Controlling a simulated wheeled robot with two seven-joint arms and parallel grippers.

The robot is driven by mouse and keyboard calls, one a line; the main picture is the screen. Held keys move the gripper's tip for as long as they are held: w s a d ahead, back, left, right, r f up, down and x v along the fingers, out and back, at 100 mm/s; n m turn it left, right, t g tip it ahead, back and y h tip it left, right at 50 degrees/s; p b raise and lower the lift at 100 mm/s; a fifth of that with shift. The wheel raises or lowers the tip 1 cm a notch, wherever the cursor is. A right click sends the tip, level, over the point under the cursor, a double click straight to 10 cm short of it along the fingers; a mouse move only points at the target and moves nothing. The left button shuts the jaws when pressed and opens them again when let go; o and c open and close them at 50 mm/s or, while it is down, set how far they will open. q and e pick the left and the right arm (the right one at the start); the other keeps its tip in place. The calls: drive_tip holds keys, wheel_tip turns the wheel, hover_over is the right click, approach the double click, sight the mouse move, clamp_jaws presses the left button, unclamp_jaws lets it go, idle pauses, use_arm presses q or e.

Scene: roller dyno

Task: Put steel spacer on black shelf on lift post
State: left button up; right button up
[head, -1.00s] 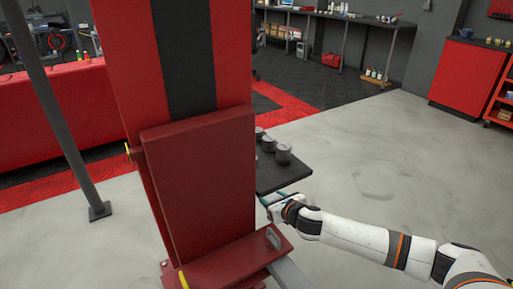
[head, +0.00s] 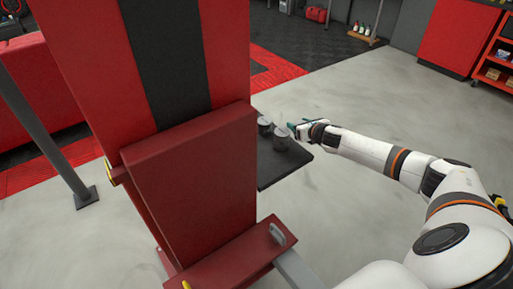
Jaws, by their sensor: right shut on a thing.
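The black shelf (head: 282,172) sticks out to the right from the red lift post (head: 190,70). Grey steel spacers stand on it close to the post: one (head: 281,140) in front and another (head: 264,126) behind it, partly hidden by the post. My right gripper (head: 293,128) is over the shelf at the right side of the front spacer, its teal fingers shut on a steel spacer. The held piece is small and mostly hidden, so I cannot tell it apart from the spacers on the shelf. My left gripper is not in view.
A grey pole (head: 45,140) stands at the left. A red cabinet (head: 455,40) is at the back right. The grey floor right of the shelf is clear.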

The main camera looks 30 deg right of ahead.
drive_tip(key=s+a, duration=0.1)
drive_tip(key=a, duration=0.4)
drive_tip(key=p, duration=0.2)
hover_over(262, 165)
drive_tip(key=shift+r, duration=0.2)
drive_tip(key=f, duration=0.1)
drive_tip(key=f+b, duration=0.1)
drive_tip(key=shift+d+f, duration=0.2)
drive_tip(key=shift+f, duration=0.1)
wheel_tip(262, 165, down, 4)
drive_tip(key=shift+b, duration=0.35)
drive_tip(key=shift+w+a+f, duration=0.1)
drive_tip(key=shift+a+f, duration=0.1)
